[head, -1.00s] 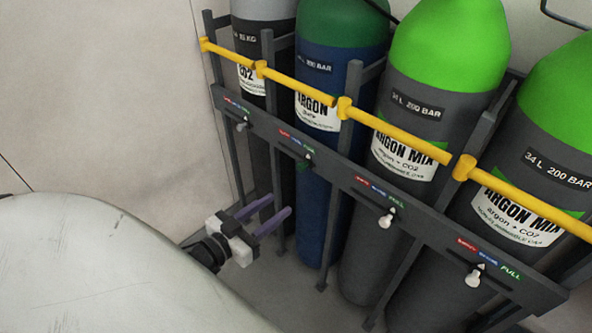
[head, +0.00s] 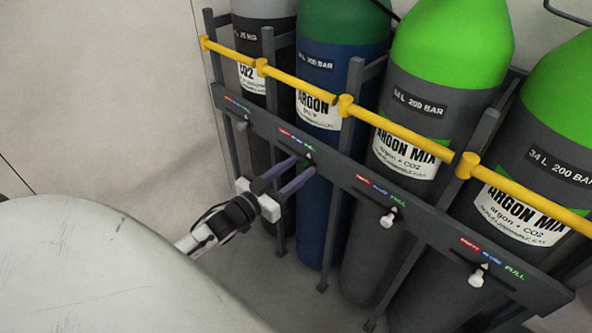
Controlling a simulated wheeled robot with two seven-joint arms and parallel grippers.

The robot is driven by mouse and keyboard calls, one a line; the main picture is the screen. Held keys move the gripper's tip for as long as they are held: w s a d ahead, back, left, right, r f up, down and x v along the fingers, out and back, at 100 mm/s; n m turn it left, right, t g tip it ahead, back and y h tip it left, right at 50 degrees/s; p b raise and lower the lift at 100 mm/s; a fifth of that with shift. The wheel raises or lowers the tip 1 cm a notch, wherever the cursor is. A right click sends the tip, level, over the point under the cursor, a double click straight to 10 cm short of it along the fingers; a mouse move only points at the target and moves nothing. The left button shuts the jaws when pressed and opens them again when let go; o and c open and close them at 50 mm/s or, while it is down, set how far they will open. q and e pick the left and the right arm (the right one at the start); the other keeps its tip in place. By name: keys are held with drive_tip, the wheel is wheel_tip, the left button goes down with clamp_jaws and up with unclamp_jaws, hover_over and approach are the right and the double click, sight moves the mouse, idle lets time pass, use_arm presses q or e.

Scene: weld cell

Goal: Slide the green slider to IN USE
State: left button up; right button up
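The green slider (head: 306,164) is a small knob on the dark rail (head: 335,178), in front of the blue argon cylinder with the dark green top. It is small and partly hidden by my fingers. Its white pointer stands under the green right-hand end of its red, blue and green label strip (head: 297,140); the lettering there is too small to read. My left gripper (head: 303,165) is open, with its two purple fingers reaching to the rail on either side of the green slider. I cannot tell whether they touch it. My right gripper is not in view.
White knobs hang at the other label strips, one (head: 388,218) to the right, one (head: 477,278) farther right, and a greyish one (head: 242,126) to the left. A yellow bar (head: 400,130) runs above the rail across the cylinders. Bare wall (head: 100,90) lies left.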

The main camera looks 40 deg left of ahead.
use_arm(q)
clamp_jaws()
drive_tip(key=a, duration=0.4)
drive_tip(key=shift+w+a, duration=0.15)
drive_tip(key=shift+a, duration=0.25)
unclamp_jaws()
drive_tip(key=shift+d, duration=0.1)
approach(297, 152)
drive_tip(key=s, duration=0.5)
drive_tip(key=shift+s+a+p, duration=0.25)
drive_tip(key=shift+a+p, duration=0.05)
drive_tip(key=shift+p, duration=0.05)
